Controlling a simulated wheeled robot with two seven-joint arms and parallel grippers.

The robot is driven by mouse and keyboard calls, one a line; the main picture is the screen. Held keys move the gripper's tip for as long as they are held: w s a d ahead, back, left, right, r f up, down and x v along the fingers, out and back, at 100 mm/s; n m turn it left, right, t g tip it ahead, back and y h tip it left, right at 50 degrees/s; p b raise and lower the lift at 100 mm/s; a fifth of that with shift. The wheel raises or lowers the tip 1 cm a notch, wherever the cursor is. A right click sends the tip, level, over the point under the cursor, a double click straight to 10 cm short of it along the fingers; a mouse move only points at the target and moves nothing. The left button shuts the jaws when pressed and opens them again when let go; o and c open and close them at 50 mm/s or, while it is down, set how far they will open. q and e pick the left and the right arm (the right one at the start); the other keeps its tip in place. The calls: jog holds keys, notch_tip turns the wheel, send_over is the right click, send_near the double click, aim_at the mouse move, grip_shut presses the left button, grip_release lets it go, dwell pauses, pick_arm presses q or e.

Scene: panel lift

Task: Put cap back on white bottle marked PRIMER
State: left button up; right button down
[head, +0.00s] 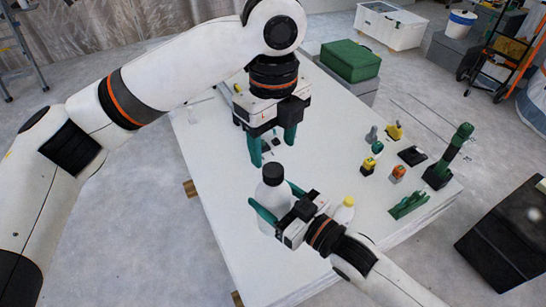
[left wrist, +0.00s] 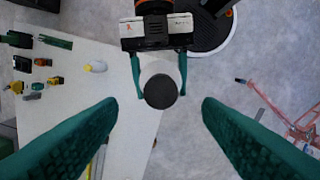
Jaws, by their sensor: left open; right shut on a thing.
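A white bottle (head: 269,194) stands upright near the left side of the table, its marking not readable. A black cap (head: 272,173) sits on its top; I cannot tell if it is screwed down. My right gripper (head: 276,203) is shut around the bottle's body, one finger on each side. My left gripper (head: 272,146) is open and empty, behind and above the cap in the head view. In the left wrist view, the round black cap (left wrist: 160,91) shows between and beyond my left fingers, with clear space on both sides.
Several small tools, a black-and-green drill (head: 446,158) and a green holder (head: 408,205) are at the right. The table's front left is clear.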

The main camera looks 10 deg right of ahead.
pick_arm(q)
notch_tip(320, 180, up, 6)
jog(key=shift+r, duration=0.15)
dwell(0.6)
